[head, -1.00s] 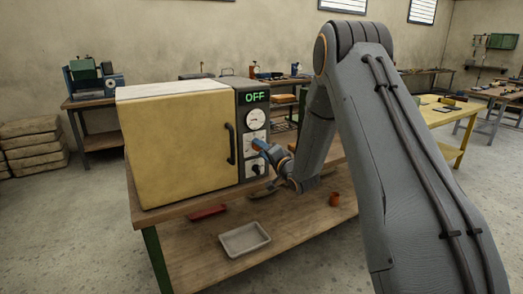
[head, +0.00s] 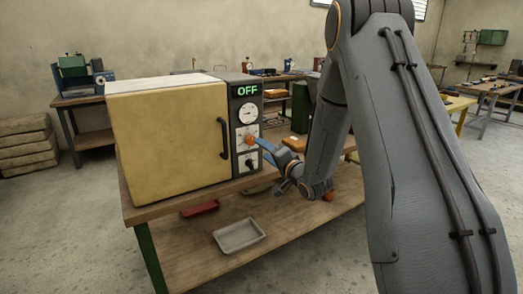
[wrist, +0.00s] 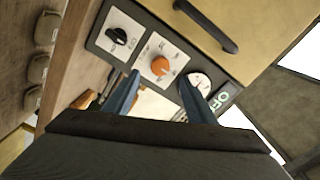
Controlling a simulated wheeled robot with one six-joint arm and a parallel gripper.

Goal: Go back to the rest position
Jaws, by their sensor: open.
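My gripper (head: 262,148) is in front of the control panel of a yellow oven (head: 170,130). Its blue fingers are open with nothing between them. An orange knob (head: 249,140) shows just left of the fingertips. In the wrist view the two fingers (wrist: 158,92) are spread, and the orange knob (wrist: 160,66) lies beyond the gap between them, apparently clear of both. A black knob (wrist: 117,35) and a round gauge (wrist: 200,82) flank it. The display (head: 247,91) reads OFF. The oven door with its dark handle (head: 224,138) is shut.
The oven stands on a wooden workbench (head: 290,232). An orange cup (head: 328,196) is partly hidden by my arm. Other benches stand behind, and open floor lies at the front left.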

